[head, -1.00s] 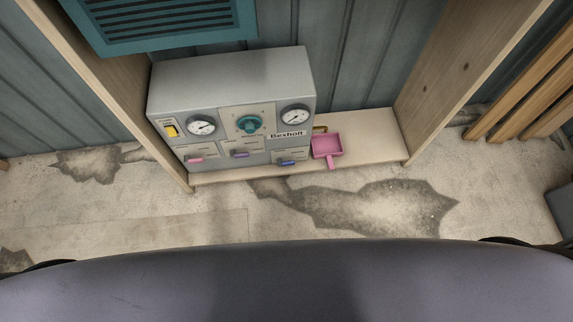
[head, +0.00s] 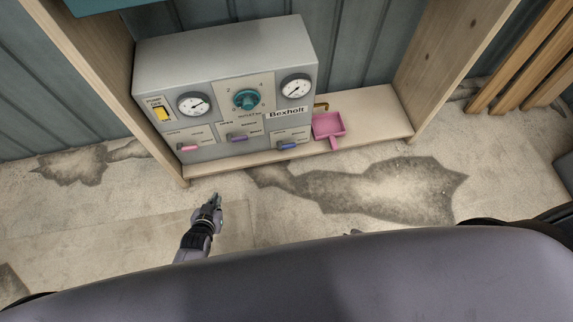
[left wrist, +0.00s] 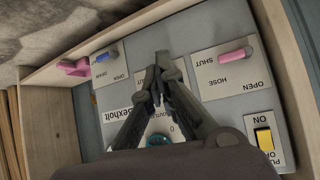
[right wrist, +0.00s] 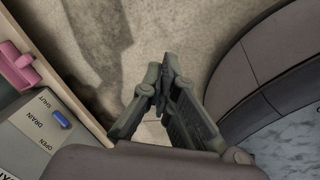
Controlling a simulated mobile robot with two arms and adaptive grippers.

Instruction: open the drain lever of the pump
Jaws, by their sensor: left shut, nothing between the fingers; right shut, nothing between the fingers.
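The pump is a grey box labelled Bexholt (head: 225,55) on a low wooden shelf. Its drain lever is a short blue handle (head: 288,146) low on the front at the right. The blue lever also shows beside its DRAIN label in the right wrist view (right wrist: 62,119), and in the left wrist view (left wrist: 106,57). I cannot tell its exact setting. My left gripper (head: 216,199) is shut and empty, in front of the pump's lower left part, apart from it. My right gripper (right wrist: 165,75) is shut and empty, apart from the lever; the head view mostly hides it.
A pink hose lever (head: 188,148) and a purple lever (head: 238,138) sit left of the blue one. A pink scoop-like tray (head: 329,125) stands on the shelf (head: 375,122) right of the pump. Wooden side panels flank it. The floor in front is clear.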

